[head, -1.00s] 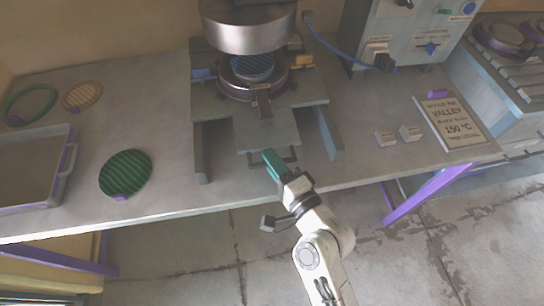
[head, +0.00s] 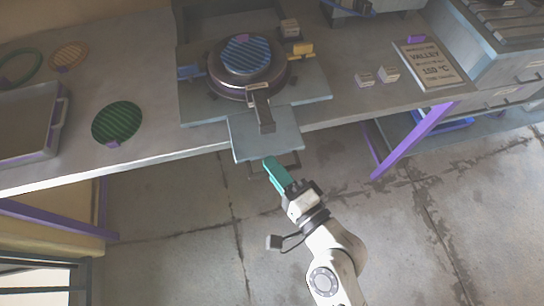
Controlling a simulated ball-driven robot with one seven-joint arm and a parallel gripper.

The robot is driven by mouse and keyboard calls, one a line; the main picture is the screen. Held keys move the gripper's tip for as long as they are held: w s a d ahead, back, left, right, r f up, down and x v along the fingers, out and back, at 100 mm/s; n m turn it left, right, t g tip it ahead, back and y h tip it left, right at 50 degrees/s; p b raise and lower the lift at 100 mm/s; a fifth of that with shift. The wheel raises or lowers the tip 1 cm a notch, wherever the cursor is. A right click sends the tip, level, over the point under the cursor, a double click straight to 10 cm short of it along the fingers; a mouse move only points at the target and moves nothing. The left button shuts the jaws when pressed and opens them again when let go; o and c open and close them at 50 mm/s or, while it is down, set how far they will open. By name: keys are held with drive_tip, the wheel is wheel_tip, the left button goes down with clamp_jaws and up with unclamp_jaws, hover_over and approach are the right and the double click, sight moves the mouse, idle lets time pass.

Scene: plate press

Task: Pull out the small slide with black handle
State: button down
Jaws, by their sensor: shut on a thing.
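The small slide (head: 265,140) is a flat grey plate that sticks out past the table's front edge. Its thin black handle (head: 294,164) hangs at its front end. My gripper (head: 270,164), with teal fingers, is shut on the handle near its middle. The fingers hide part of the handle.
A green striped disc (head: 117,121) and a grey tray (head: 50,149) lie on the table at left. A purple table leg (head: 412,140) stands at right. The floor in front is clear.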

drive_tip(key=shift+s, duration=0.1)
drive_tip(key=c, duration=1.2)
unclamp_jaws()
drive_tip(key=shift+o, duration=0.2)
drive_tip(key=shift+d, duration=0.1)
drive_tip(key=b+v, duration=0.4)
drive_tip(key=v, duration=0.6)
drive_tip(key=shift+s+d, duration=0.2)
drive_tip(key=shift+s, duration=0.1)
